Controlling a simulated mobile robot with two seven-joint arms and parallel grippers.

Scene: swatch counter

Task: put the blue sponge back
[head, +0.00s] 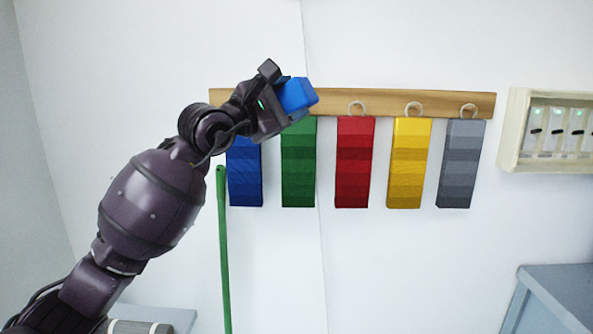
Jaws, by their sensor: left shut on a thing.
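The blue sponge (297,94) is a bright blue block in my left gripper (281,97). The gripper is shut on it and holds it up in front of the wooden rail, over the top of the green swatch in the picture. Whether it touches the rail or wall I cannot tell. On the wall behind hangs a darker blue swatch (245,180), its top hidden by my gripper. My right gripper does not show.
A wooden rail (455,104) carries green (298,165), red (355,160), yellow (409,165) and grey (461,165) swatches. A green pole (224,270) stands below left. A pale switch box (515,130) is at right, above a blue-grey cabinet (560,290).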

